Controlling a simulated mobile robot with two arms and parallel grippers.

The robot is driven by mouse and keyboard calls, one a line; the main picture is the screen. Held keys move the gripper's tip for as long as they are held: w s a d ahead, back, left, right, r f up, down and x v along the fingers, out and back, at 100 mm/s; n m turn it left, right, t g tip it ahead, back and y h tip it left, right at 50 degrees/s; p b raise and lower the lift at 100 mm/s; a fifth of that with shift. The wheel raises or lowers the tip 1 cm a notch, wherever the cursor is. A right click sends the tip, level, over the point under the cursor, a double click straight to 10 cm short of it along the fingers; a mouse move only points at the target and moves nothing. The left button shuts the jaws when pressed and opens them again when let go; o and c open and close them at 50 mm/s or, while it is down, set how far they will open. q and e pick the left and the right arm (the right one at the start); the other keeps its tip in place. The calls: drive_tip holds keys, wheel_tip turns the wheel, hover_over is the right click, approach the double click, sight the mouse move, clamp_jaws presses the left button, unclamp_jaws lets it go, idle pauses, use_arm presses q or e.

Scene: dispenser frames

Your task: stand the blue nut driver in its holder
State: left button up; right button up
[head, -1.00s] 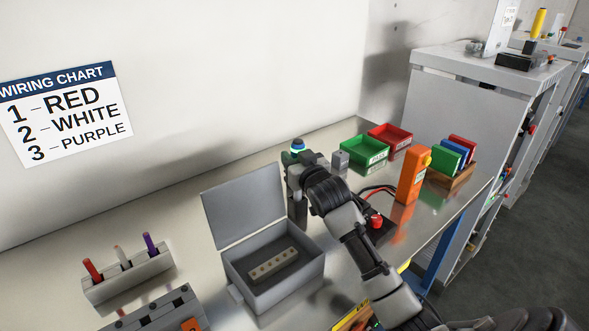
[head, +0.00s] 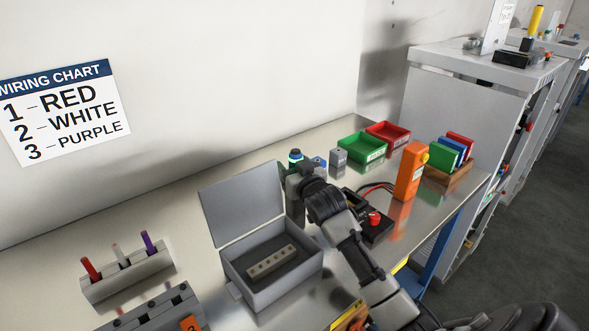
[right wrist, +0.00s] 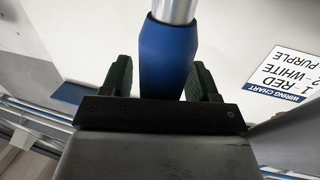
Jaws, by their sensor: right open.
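The blue nut driver (right wrist: 168,55) fills the middle of the right wrist view, with its blue handle near me and its metal shaft running off the top edge. My right gripper (right wrist: 162,78) is open, with one green-padded finger on each side of the handle. A gap shows on the left side; on the right the finger is very close, and I cannot tell if it touches. In the head view my right gripper (head: 296,208) is just right of the grey box, and the driver there is hidden or unclear. The shaft's tip and the holder cannot be made out. My left gripper is out of view.
An open grey box (head: 270,290) holds a terminal strip. A pen rack (head: 130,280) stands at left. An orange tester (head: 409,172), a red-button box (head: 372,228), a green bin (head: 361,149) and a red bin (head: 388,137) stand at right. A small grey block (head: 338,158) is behind my wrist.

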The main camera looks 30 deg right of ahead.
drive_tip(key=s+a, duration=0.1)
drive_tip(key=s, duration=1.1)
drive_tip(key=shift+a+b, duration=0.35)
drive_tip(key=shift+b, duration=0.1)
